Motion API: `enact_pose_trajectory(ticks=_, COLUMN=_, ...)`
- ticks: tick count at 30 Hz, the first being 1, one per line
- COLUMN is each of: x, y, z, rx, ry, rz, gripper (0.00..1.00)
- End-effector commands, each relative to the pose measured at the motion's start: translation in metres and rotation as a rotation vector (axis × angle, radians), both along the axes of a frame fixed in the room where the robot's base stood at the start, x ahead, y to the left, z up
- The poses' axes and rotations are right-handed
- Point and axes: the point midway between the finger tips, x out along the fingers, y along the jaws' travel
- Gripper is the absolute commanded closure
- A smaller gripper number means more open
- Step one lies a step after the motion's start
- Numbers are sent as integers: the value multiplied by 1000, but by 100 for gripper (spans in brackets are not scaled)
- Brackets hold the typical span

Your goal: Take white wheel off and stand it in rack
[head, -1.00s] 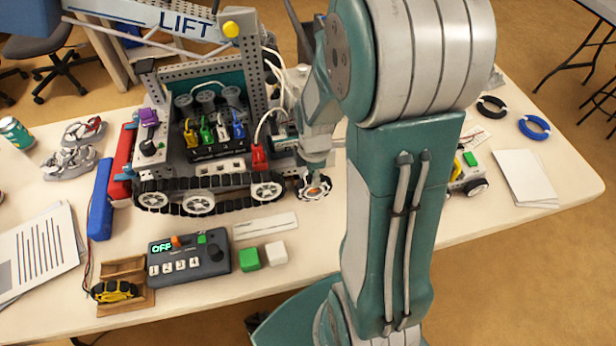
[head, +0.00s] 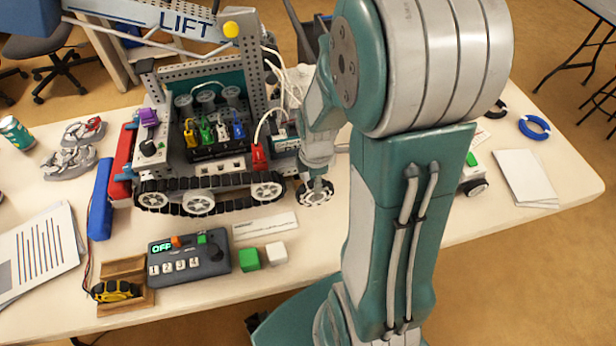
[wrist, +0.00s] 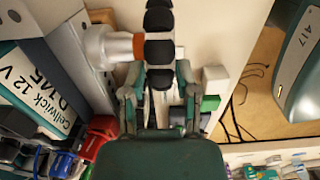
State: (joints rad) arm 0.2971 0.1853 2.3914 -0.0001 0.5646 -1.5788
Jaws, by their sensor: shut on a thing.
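The white wheel (head: 315,193) has a pale hub and dark rollers around its rim. In the head view it is at the right front of the tracked machine (head: 215,150), under my wrist. In the wrist view the wheel (wrist: 159,48) is edge-on, with a white cylinder and orange ring against its left side. My gripper (wrist: 158,95) is shut on its lower rim; the fingertips are partly hidden. I cannot tell whether the wheel is still on an axle. The wooden rack (head: 134,267) lies at the front left with a yellow wheel (head: 115,291) in it.
A control box (head: 190,258) reading OFF, a green block (head: 249,259) and a white block (head: 276,253) stand between the rack and the wheel. A paper strip (head: 266,228) lies behind the blocks. A blue battery-like block (head: 101,198) is at the left.

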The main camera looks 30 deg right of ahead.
Motion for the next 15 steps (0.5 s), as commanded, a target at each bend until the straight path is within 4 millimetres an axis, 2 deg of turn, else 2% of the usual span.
enact_pose_trajectory(ticks=15, x=-9, y=3, z=1, rx=0, ry=0, rz=0, gripper=100)
